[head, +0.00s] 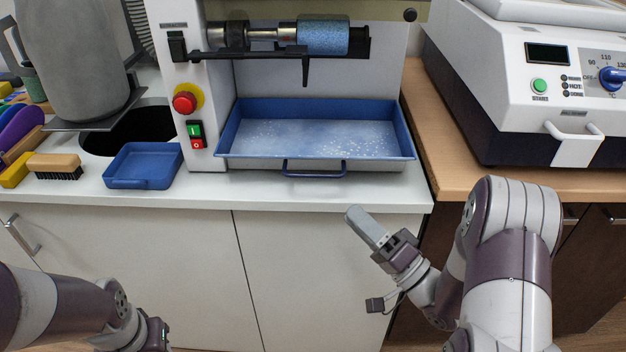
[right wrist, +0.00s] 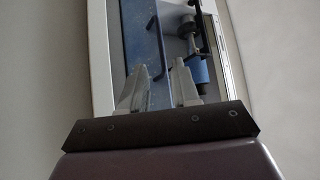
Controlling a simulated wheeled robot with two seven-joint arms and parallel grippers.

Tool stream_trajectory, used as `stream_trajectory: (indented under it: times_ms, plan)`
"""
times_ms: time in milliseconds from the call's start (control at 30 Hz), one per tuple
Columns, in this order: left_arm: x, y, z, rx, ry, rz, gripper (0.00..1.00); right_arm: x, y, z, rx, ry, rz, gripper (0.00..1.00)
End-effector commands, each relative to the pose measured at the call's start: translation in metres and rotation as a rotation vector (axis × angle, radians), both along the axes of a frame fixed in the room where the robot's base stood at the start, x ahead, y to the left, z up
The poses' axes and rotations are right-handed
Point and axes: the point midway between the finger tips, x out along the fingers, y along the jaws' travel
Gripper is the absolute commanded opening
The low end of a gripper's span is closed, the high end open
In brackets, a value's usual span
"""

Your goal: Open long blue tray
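The long blue tray (head: 228,130) sits under the roller of the grinding machine on the white counter. Pale specks cover its floor. Its blue handle (head: 314,174) is on the front side, near the counter's front edge. In the right wrist view the tray shows as a blue strip (right wrist: 141,45) beyond the fingers. My right gripper (head: 366,228) is below and right of the handle, in front of the cabinet, apart from the tray. In the right wrist view its fingers (right wrist: 161,75) are spread with nothing between them. My left gripper (head: 152,336) shows only partly at the bottom; its fingers are not clear.
A small blue tray (head: 143,182) and a brush (head: 54,163) lie left on the counter. The machine's red button (head: 184,103) stands left of the long tray. A white press (head: 545,85) stands right on a wooden counter.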

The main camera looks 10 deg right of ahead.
Motion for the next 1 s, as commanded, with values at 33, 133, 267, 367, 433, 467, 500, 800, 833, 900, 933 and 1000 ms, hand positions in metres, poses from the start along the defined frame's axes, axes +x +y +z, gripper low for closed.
stream_trajectory:
  times_ms: [33,133,267,367,433,467,500,800,833,900,933,1000]
  plan:
    - [0.000,0.000,0.002,0.000,0.000,0.000,0.39,0.006,0.006,0.005,-0.001,-0.002,0.005,0.31]
    - [0.000,0.000,0.003,0.000,0.000,0.000,0.39,0.024,0.019,0.014,-0.004,-0.003,0.007,0.31]
    - [0.000,0.000,0.003,0.000,0.000,0.000,0.39,0.049,0.037,0.027,-0.004,-0.003,0.004,0.31]
    - [0.000,0.000,0.003,0.000,0.000,0.000,0.39,0.065,0.047,0.034,-0.005,-0.002,0.002,0.31]
    - [0.000,0.000,0.003,0.000,0.000,0.000,0.39,0.074,0.053,0.039,-0.003,-0.002,0.002,0.31]
    - [0.000,0.000,0.003,0.000,0.000,0.000,0.39,0.077,0.054,0.040,-0.004,-0.001,0.000,0.31]
    - [0.000,0.000,0.003,0.000,0.000,0.000,0.39,0.080,0.057,0.042,-0.004,-0.002,0.000,0.31]
    - [0.000,0.000,0.003,0.000,0.000,0.000,0.39,0.090,0.063,0.046,-0.003,-0.001,-0.003,0.31]
    - [0.000,0.000,0.003,0.000,0.000,0.000,0.39,0.090,0.062,0.046,-0.004,0.000,-0.004,0.31]
    - [0.000,0.000,0.003,0.000,0.000,0.000,0.39,0.090,0.062,0.046,-0.004,0.000,-0.004,0.31]
    - [0.000,0.000,0.003,0.000,0.000,0.000,0.39,0.089,0.062,0.046,-0.004,0.000,-0.004,0.27]
    - [0.000,0.000,0.003,0.000,0.000,0.000,0.39,0.089,0.062,0.046,-0.004,0.000,-0.004,0.05]
